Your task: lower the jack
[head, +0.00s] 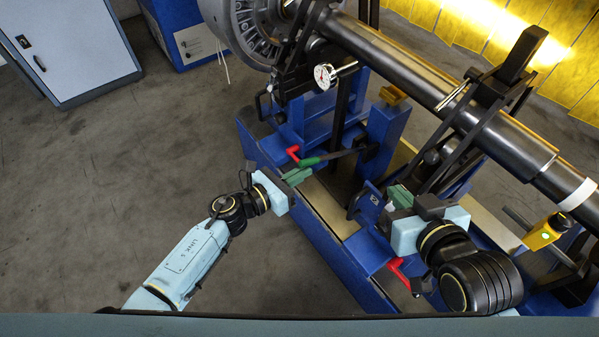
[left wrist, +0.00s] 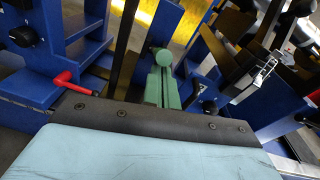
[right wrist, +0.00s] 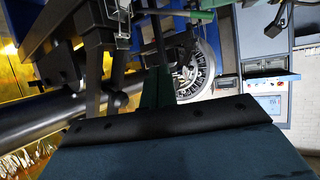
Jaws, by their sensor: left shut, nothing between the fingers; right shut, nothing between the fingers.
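The jack appears to be the blue post (head: 386,128) with a brass-coloured top (head: 393,95) under the rotor shaft. Its dark lever reaches left to a green grip (head: 308,161). In the left wrist view the round green end (left wrist: 164,57) of the grip shows just beyond my fingertips. My left gripper (head: 300,175) is shut and empty, just below the grip; whether it touches is unclear. My right gripper (head: 399,196) is shut and empty, right of the lever, in front of the blue frame. Its green fingers (right wrist: 157,88) show in the right wrist view.
The long dark shaft (head: 400,65) runs across the blue stand, with a dial gauge (head: 323,76) beside it. A red lever (head: 292,153) sits by the grip, another red lever (head: 398,270) near my right arm. A yellow device (head: 545,232) is at right. Floor at left is clear.

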